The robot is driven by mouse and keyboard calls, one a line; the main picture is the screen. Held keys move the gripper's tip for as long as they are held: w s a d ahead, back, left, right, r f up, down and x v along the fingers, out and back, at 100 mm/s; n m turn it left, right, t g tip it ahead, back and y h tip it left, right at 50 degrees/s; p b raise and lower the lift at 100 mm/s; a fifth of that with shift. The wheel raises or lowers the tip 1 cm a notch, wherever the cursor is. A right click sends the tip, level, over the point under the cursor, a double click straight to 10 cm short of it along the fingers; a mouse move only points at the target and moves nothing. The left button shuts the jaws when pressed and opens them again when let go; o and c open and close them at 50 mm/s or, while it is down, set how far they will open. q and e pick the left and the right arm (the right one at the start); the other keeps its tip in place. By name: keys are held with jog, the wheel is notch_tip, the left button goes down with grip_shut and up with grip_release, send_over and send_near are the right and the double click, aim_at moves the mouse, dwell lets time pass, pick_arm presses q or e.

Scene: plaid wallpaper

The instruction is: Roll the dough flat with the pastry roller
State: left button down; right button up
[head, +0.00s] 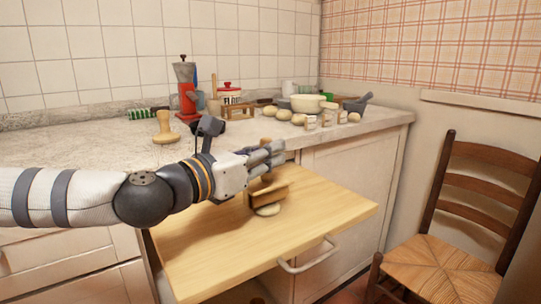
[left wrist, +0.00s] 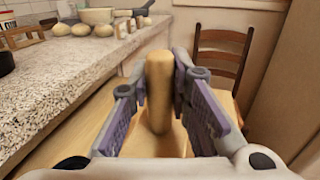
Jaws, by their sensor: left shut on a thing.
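My left gripper (head: 268,160) comes in from the left above the wooden pull-out board (head: 215,260). It is shut on the wooden pastry roller (head: 270,192), whose lower part shows below the fingers. In the left wrist view the roller's handle (left wrist: 158,92) stands between the two purple-grey finger pads. The dough (head: 268,211) is a small pale disc on the board, directly under the near side of the roller. The roller hides part of it. I cannot tell whether the roller touches it. My right gripper is not in view.
The stone counter (head: 70,150) behind holds a wooden stamp-like tool (head: 165,128), a red grinder (head: 186,90), a bowl (head: 307,102) and several potato-like items. A rush-seat chair (head: 440,265) stands at the right. The board's right side is bare.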

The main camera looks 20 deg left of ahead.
pick_arm(q)
jog(key=shift+w+a, duration=0.6)
jog(key=shift+a, duration=0.2)
jog(key=shift+s+d+f+b, duration=0.3)
jog(key=shift+s+d, duration=0.35)
jog(key=shift+d, duration=0.2)
jog(key=shift+s+d+f+b, duration=0.15)
jog(key=shift+s+d+b, duration=0.1)
jog(key=shift+s+d, duration=0.45)
jog(key=shift+w+a+b, duration=0.3)
jog(key=shift+w+a, duration=1.15)
jog(key=shift+a, duration=0.2)
jog(key=shift+s+d, duration=0.75)
jog(key=shift+d, duration=0.25)
jog(key=shift+s+d, duration=0.75)
jog(key=shift+d, duration=0.2)
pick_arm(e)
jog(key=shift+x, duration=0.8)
pick_arm(q)
notch_tip(320, 180, up, 7)
jog(key=p, duration=0.5)
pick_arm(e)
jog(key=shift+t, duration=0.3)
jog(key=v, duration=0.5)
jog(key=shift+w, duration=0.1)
